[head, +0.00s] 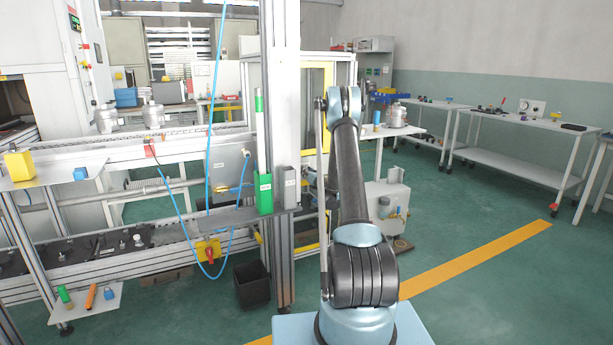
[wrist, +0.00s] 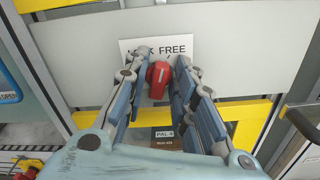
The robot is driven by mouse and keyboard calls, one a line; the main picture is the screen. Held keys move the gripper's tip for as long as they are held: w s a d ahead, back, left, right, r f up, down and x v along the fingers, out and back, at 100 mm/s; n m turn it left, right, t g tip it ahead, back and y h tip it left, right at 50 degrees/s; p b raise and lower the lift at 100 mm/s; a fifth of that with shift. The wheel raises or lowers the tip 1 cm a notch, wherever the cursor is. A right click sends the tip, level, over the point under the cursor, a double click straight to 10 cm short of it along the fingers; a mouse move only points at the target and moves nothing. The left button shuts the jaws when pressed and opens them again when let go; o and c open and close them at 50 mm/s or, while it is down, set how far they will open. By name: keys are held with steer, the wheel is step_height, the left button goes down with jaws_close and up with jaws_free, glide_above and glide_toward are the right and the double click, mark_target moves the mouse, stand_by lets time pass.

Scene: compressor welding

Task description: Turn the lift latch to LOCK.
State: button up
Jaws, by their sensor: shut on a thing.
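The red lift latch (wrist: 158,82) sits in front of a white label plate (wrist: 182,47) in the wrist view. The plate reads FREE on its right side, and its left word is partly covered by a finger, with only a final K clear. The latch's rounded end points down, toward the camera, below the lettering. My gripper (wrist: 160,66) has its two fingers on either side of the latch and is shut on it. In the head view my arm reaches up and away, and neither my gripper nor the latch can be made out there.
The label is on a grey panel (wrist: 240,60) with a yellow bar (wrist: 247,111) below it. In the head view a metal post (head: 272,150) stands left of my arm; green floor (head: 480,290) is clear at right.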

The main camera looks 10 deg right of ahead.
steer(key=n, duration=1)
steer(key=shift+s+a, duration=0.2)
steer(key=shift+a, duration=0.05)
steer(key=shift+n, duration=0.4)
jaws_close()
steer(key=shift+w, duration=0.1)
steer(key=o, duration=0.8)
jaws_free()
steer(key=shift+a, duration=0.1)
steer(key=v, duration=0.7)
steer(key=shift+s+f, duration=0.1)
steer(key=shift+s, duration=0.1)
